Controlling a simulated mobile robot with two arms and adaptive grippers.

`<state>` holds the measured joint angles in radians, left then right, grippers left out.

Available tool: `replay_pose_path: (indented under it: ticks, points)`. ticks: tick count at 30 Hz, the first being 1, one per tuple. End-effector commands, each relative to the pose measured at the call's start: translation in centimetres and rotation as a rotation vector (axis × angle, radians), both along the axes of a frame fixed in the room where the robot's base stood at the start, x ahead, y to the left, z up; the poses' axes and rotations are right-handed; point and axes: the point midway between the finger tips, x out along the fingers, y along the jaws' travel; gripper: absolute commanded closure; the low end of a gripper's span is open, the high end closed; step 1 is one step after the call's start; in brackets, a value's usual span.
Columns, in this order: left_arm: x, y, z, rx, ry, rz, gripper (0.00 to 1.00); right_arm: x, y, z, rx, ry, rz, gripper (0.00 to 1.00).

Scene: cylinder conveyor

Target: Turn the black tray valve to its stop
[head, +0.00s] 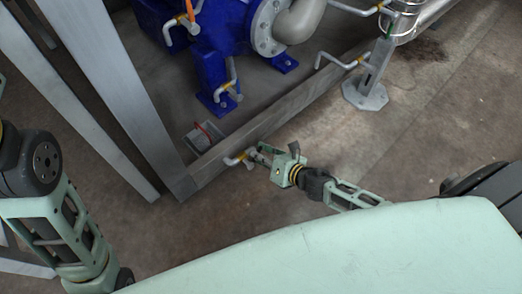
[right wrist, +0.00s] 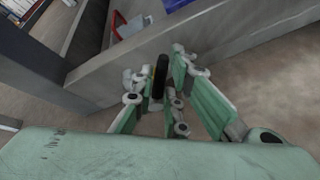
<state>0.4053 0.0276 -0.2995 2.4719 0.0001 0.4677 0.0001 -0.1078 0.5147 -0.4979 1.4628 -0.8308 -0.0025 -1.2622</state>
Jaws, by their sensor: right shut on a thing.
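The tray valve's black handle (right wrist: 160,72) stands upright between the fingers of my right gripper (right wrist: 158,88) in the right wrist view. The gripper is shut on it, with one green finger on each side. The black handle is hidden or too small to make out there. My left arm shows at the left edge of the head view, but its gripper is out of the picture.
A grey beam (head: 270,117) runs diagonally just behind the valve. A small tray with a red handle (head: 204,131) lies beyond it. Blue machinery (head: 217,47) and several bent pipes stand behind. A metal post (head: 366,94) stands at right. The floor on the right is mostly clear.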

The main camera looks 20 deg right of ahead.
Motion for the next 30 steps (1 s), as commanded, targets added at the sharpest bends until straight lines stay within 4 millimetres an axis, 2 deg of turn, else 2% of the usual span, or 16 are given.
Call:
replay_pose_path:
  ticks: [1, 15, 30]
  points:
    - [0.3, 0.0, 0.2, 0.001, 0.013, 0.000, 0.68, -0.2, 0.6, 0.5, -0.037, -0.016, 0.003, 1.00]
    - [1.0, 0.1, -0.5, -0.002, 0.039, -0.002, 0.68, -0.9, 2.8, 0.9, -0.398, -0.147, 0.003, 1.00]
    - [1.0, 0.0, -0.5, -0.001, 0.040, -0.003, 0.68, -1.3, 3.6, 0.8, -0.541, -0.197, 0.004, 1.00]
